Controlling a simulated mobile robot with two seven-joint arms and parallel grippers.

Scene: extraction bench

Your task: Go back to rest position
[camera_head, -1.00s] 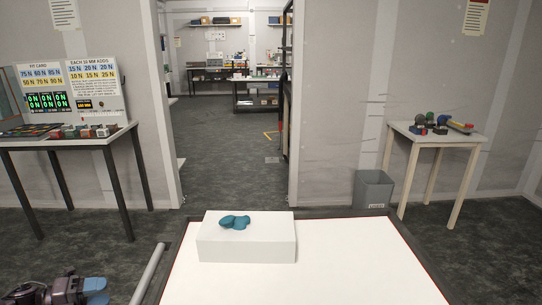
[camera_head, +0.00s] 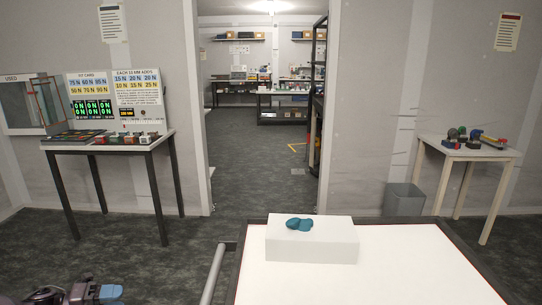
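My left gripper (camera_head: 108,292) shows at the bottom left edge, low and clear of the tables, with blue fingertips. Whether its fingers are apart or together is too small and cut off to tell. Nothing is seen held in it. My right gripper is out of view. A teal lumpy object (camera_head: 299,224) lies on top of a white block (camera_head: 312,247), which stands on the white-topped table (camera_head: 400,280) in front of me. No gripper is near it.
A dark-legged table (camera_head: 105,145) with a panel of force cards (camera_head: 115,92) stands at the left wall. A doorway opens ahead; the floor (camera_head: 255,170) there is clear.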

